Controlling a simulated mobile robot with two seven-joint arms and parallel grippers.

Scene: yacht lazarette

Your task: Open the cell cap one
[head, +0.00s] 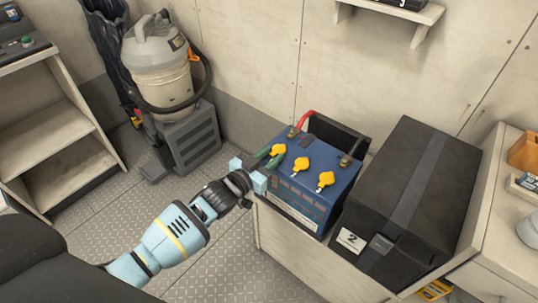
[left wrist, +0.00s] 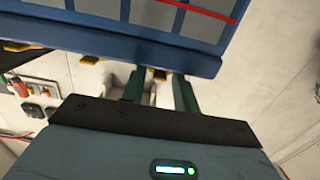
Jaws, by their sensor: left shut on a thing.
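The blue battery (head: 312,182) stands in an open-topped bench, with three yellow cell caps along its top. My left gripper (head: 270,156) reaches the leftmost yellow cap (head: 278,150) from the front left, and its green fingers are shut on it. In the left wrist view this cap (left wrist: 158,74) shows between the two green fingers (left wrist: 160,92), with the blue battery (left wrist: 110,35) above it. The middle cap (head: 301,164) and the right cap (head: 325,179) are seated and untouched. My right gripper is in neither view.
A red cable (head: 302,121) and terminals are at the battery's back edge. A black box (head: 410,200) with a label "2" stands close on its right. A wet vacuum (head: 160,68) stands at the back left. The metal floor (head: 215,255) in front is clear.

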